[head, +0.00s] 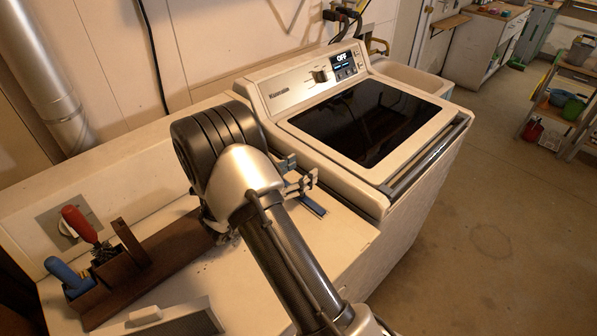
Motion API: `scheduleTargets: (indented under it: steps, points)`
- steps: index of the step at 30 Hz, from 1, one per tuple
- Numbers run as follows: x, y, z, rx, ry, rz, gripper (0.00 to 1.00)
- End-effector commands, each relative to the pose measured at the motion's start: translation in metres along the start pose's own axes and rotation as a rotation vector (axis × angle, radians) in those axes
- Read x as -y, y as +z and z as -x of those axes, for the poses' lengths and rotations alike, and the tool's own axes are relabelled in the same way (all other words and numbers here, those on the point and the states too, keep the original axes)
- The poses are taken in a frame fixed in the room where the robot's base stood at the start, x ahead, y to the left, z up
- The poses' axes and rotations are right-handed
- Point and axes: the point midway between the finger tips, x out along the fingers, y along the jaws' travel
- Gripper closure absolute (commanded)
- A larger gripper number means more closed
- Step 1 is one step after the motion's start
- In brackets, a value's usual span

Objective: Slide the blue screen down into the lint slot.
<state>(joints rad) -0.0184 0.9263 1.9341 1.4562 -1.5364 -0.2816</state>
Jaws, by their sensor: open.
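My gripper (303,178) is over the right part of the white machine top, at the left side of the washer. It is open, and its fingers point right. A narrow blue strip (313,206), which looks like the top edge of the blue screen, shows at the surface just below and right of the fingers. The fingers look apart from it. My arm and wrist hide the surface to its left. How deep the screen sits and the slot's opening cannot be made out.
A brown wooden caddy (125,285) holds a red-handled brush (80,224) and a blue-handled tool (68,273). A framed grey screen (180,325) lies at the front. The white washer (400,205), with its dark lid, stands close on the right.

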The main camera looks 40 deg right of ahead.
Motion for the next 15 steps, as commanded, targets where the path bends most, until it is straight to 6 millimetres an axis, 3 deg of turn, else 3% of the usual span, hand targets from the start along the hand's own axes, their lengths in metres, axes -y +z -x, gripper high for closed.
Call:
scheduleTargets:
  steps: [5,15]
  points:
    - [0.001,0.0,0.01,0.0,-0.003,0.001,0.42]
    - [0.001,0.0,0.078,0.0,-0.005,0.0,0.42]
